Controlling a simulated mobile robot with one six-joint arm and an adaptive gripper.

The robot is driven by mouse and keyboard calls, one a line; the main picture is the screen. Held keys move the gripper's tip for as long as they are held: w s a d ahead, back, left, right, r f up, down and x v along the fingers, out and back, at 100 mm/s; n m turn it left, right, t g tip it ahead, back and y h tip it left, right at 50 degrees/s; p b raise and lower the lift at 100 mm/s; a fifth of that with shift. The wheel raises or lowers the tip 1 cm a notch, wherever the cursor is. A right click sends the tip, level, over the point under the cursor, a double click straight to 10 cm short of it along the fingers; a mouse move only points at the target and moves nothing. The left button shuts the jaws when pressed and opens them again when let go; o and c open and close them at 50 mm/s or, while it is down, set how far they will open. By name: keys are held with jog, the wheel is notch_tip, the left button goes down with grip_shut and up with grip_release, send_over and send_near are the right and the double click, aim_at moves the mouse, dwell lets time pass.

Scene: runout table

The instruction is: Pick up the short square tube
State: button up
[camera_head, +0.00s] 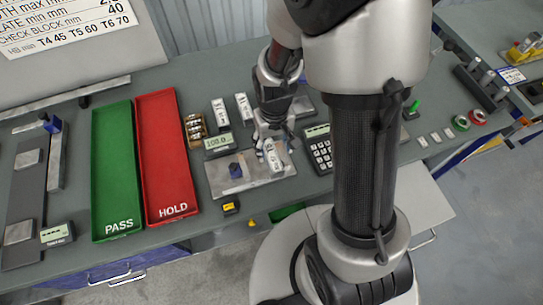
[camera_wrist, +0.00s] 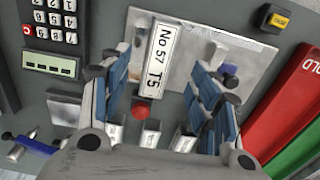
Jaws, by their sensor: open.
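A short pale piece labelled "No 57 T5" (camera_wrist: 155,55), which looks like the short square tube, sits on a light metal plate (camera_wrist: 195,50). In the head view this piece (camera_head: 272,157) is on the plate (camera_head: 228,184), just in front of my gripper. My gripper (camera_wrist: 158,92) is open, its blue-padded fingers to either side of the piece's near end in the wrist view. I see no finger touching it. In the head view my gripper (camera_head: 273,130) is low over the plate, and my arm hides part of the bench.
Two similar labelled pieces (camera_head: 219,112) (camera_head: 243,107) stand behind the plate. The green PASS tray (camera_head: 115,170) and red HOLD tray (camera_head: 166,160) lie to the left. A calculator (camera_head: 320,150) is close on the right.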

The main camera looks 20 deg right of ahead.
aim_at(273, 158)
jog(key=shift+w+f+b, duration=0.1)
jog(key=shift+f+b, duration=0.7)
jog(key=shift+f, duration=2.3)
jog(key=shift+c, duration=0.2)
jog(key=c, duration=1.2)
